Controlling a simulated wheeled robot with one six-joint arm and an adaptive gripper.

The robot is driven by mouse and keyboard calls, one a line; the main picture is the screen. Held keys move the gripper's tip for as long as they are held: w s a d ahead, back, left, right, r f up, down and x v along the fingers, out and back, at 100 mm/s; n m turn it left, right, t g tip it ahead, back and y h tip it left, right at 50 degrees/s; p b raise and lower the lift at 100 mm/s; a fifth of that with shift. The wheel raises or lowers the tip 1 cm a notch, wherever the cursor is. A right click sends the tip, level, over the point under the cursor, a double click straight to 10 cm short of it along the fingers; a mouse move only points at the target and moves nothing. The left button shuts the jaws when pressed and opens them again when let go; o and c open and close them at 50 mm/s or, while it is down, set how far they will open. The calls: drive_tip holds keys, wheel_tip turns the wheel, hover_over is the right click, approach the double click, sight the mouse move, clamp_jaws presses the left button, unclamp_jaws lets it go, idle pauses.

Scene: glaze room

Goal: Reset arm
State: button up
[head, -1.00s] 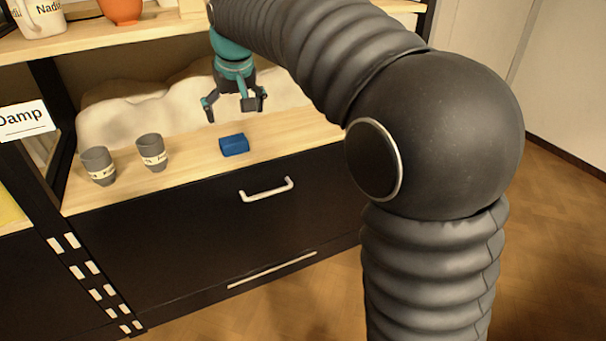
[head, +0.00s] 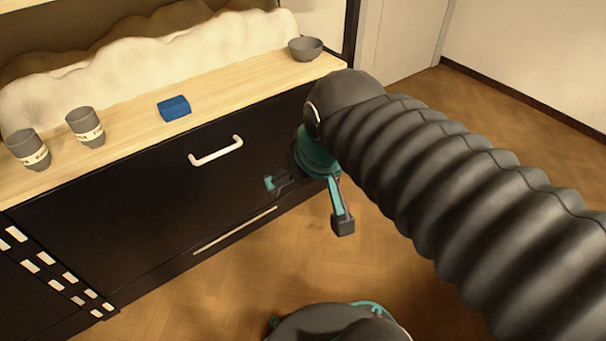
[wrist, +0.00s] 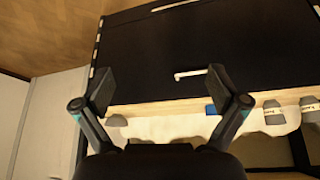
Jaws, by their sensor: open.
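My gripper (head: 308,204) is open and empty in the head view. It hangs in front of the black drawer front, to the right of the white handle and below the shelf top. In the wrist view its two fingers (wrist: 164,95) stand wide apart with nothing between them but the drawer front behind. My arm comes in from the right side of the head view and bends down at the wrist.
On the wooden shelf (head: 240,88) stand two grey labelled cups (head: 28,149) (head: 86,127), a blue block (head: 174,108) and a grey bowl (head: 305,48). A pale, lumpy mass lies behind them. The black drawer (head: 130,210) has a white handle (head: 216,151). Wooden floor is free at right.

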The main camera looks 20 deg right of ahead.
drive_tip(key=s+f, duration=0.1)
drive_tip(key=s+d+f, duration=0.1)
drive_tip(key=shift+s+f, duration=0.2)
drive_tip(key=shift+s, duration=0.1)
wheel_tip(320, 180, up, 6)
drive_tip(key=p, duration=0.6)
drive_tip(key=shift+r, duration=0.2)
